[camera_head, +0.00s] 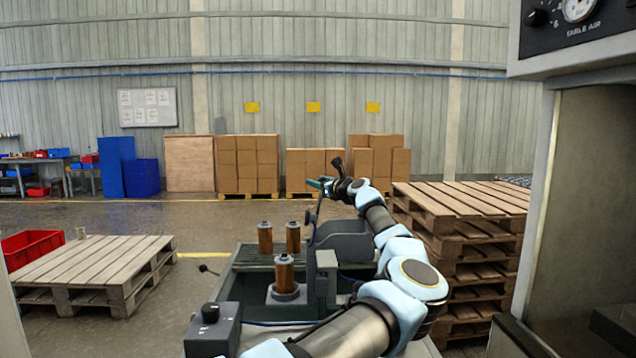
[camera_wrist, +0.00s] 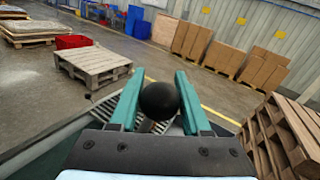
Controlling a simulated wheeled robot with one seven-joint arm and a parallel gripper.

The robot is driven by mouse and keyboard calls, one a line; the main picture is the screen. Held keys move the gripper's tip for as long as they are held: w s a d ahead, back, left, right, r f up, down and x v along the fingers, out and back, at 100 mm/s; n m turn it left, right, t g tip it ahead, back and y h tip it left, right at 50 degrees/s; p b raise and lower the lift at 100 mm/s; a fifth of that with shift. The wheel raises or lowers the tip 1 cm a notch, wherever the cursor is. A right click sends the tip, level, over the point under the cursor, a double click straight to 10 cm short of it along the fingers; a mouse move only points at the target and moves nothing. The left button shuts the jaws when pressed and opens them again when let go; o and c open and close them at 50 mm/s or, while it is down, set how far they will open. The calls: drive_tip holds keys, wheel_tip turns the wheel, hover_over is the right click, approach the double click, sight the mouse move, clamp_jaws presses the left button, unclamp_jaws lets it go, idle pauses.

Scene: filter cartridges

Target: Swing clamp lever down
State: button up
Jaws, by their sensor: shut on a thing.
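My gripper (camera_head: 321,184) is shut on the black ball knob of the clamp lever, high above the bench fixture. In the wrist view the black knob (camera_wrist: 158,102) sits between the two teal fingers of my gripper (camera_wrist: 159,76). The clamp lever (camera_head: 313,213) shows as a thin dark rod, close to upright, running down from my gripper beside the dark grey clamp body (camera_head: 343,240). A brown filter cartridge (camera_head: 284,273) stands upright in a round grey seat (camera_head: 286,294) at the front of the fixture. The lever's lower end is hard to make out.
Two more brown cartridges, left (camera_head: 265,238) and right (camera_head: 293,238), stand behind on a slatted surface. A dark control box (camera_head: 212,332) with a black knob is at front left. A stack of wooden pallets (camera_head: 465,235) stands close on the right. A low pallet (camera_head: 95,268) lies left.

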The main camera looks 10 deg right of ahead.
clamp_jaws()
idle(0.8)
